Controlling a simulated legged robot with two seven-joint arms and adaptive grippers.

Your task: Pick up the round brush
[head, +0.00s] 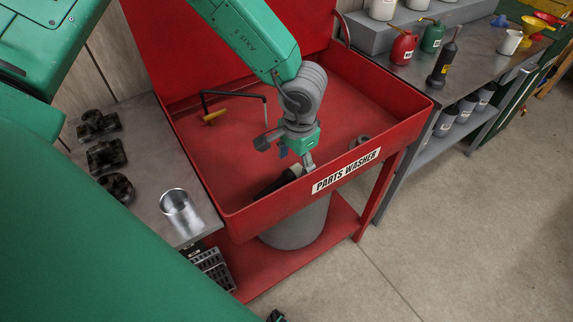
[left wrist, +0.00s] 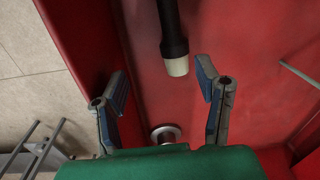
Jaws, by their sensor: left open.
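The round brush (head: 273,184), a black cylinder with a pale end, lies in the red parts washer basin near its front wall. In the left wrist view the black handle and pale tip of the brush (left wrist: 176,55) come in from the top. My left gripper (head: 298,158) is low in the basin, beside the pale end. In the left wrist view my left gripper (left wrist: 160,78) is open and empty. The pale tip shows between its two fingers, nearer the right one; I cannot tell the height gap. My right gripper cannot be made out.
The parts washer wall (head: 400,128) encloses the basin. A black spout (head: 238,96) and a yellow-handled item (head: 213,117) are at its back left. A metal cup (head: 178,206) and dark parts (head: 105,156) stand on the left bench. Oil cans (head: 402,47) stand on the right bench.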

